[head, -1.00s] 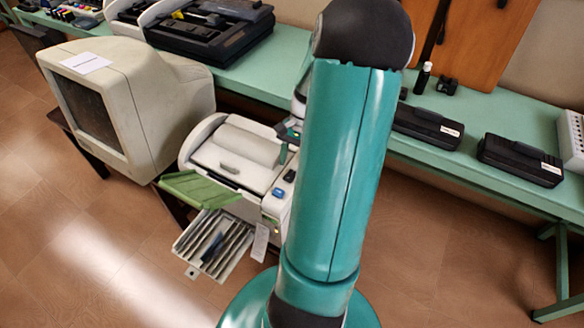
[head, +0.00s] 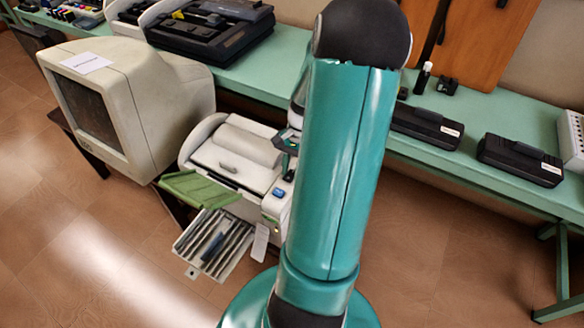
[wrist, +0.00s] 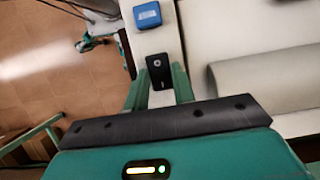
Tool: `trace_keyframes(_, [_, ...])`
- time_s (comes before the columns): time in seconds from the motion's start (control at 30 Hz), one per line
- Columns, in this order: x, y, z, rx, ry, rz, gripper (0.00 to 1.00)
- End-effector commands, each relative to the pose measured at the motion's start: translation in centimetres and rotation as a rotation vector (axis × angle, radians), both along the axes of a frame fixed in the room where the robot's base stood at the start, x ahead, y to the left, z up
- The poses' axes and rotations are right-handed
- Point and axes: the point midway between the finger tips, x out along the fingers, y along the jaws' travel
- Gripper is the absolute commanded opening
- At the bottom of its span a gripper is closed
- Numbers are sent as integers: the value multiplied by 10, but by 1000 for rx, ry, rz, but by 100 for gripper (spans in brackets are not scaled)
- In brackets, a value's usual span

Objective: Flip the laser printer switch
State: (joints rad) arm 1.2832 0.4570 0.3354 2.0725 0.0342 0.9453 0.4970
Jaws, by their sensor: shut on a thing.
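The white laser printer (head: 235,160) stands in the middle of the head view, with a green flap and a slotted tray at its front. On its side panel a small black switch (wrist: 160,72) shows in the wrist view, beside a blue button (wrist: 147,15). The blue button also shows in the head view (head: 278,192). My gripper (wrist: 159,76) has its two green fingers on either side of the black switch and is shut on it. In the head view my arm hides part of the printer's right side.
A bulky beige monitor (head: 135,95) stands left of the printer. Behind runs a green bench (head: 480,110) with black cases (head: 425,127) and other devices. Open brown floor (head: 450,250) lies to the right and front.

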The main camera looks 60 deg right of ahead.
Motion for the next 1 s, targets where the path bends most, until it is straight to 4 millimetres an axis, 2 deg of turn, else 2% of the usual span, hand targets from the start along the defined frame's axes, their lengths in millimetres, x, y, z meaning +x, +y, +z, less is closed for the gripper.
trace_keyframes(0.5, [-1,11,0,-331,-29,3,3])
trace_keyframes(0.93, [-2,11,0,-358,-33,-1,3])
trace_keyframes(0.97, [-2,11,0,-358,-33,-1,31])
trace_keyframes(1.0, [-2,11,0,-358,-33,-1,39])
